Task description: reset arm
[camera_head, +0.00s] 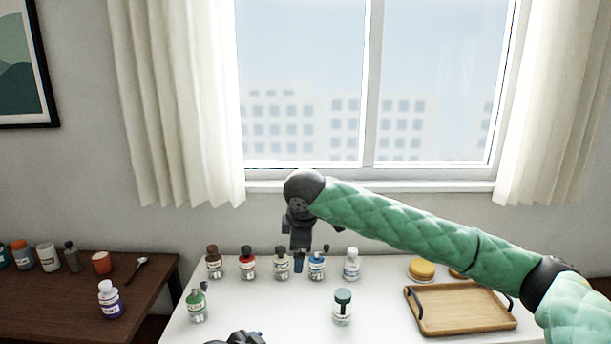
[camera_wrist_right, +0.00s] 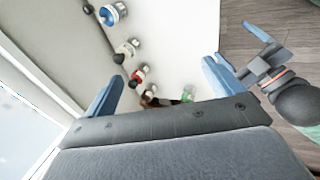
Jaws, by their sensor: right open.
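My right arm, in a green quilted sleeve, reaches in from the right in the head view. Its gripper (camera_head: 299,264) points down over the back of the white table, near the row of bottles. In the right wrist view the two blue fingers of this gripper (camera_wrist_right: 162,88) stand wide apart with nothing held between them. A dark part of my left arm shows at the bottom edge of the head view. The left gripper (camera_wrist_right: 262,55) shows at the right of the wrist view, over the floor side of the table; its jaw opening is unclear.
Several small bottles line the back of the white table (camera_head: 265,310), including a red-labelled one (camera_head: 248,266) and a blue-labelled one (camera_head: 316,267). A green-capped jar (camera_head: 342,308) and a wooden tray (camera_head: 462,308) stand nearer. A brown table (camera_head: 60,310) with bottles is at left.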

